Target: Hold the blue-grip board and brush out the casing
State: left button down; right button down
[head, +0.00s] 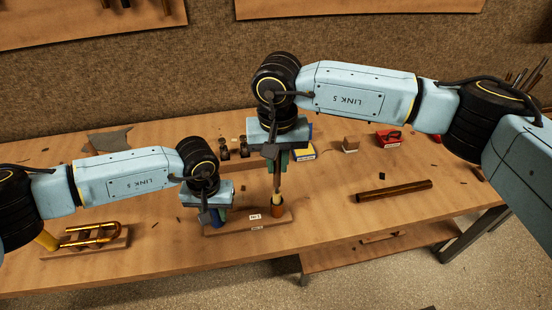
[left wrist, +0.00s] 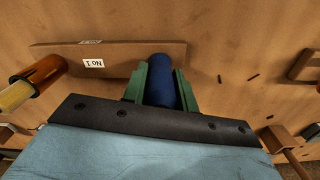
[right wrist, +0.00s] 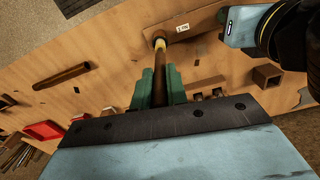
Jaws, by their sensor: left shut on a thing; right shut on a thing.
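The wooden board (head: 240,226) with a white label lies on the bench, and also shows in the left wrist view (left wrist: 120,55). My left gripper (left wrist: 161,85) is shut on its upright blue grip (left wrist: 160,72). The amber-brown casing (head: 277,211) stands upright at the board's right end. My right gripper (head: 277,165) is shut on the brown handle of the brush (right wrist: 160,75), above the casing. The brush's pale lower part (left wrist: 14,96) is at the casing's mouth, its end hidden inside. How deep it sits I cannot tell.
Brass tubing (head: 90,235) rests on a wooden block at left. Behind my grippers are a blue-yellow box (head: 304,151), a wooden cube (head: 351,144) and a red box (head: 388,138). A dark tube (head: 394,191) lies on the right. The bench's front edge is close.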

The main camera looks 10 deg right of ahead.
aim_at(277, 186)
jog(key=shift+f, duration=1.8)
jog(key=shift+r, duration=2.5)
jog(key=shift+f, duration=2.5)
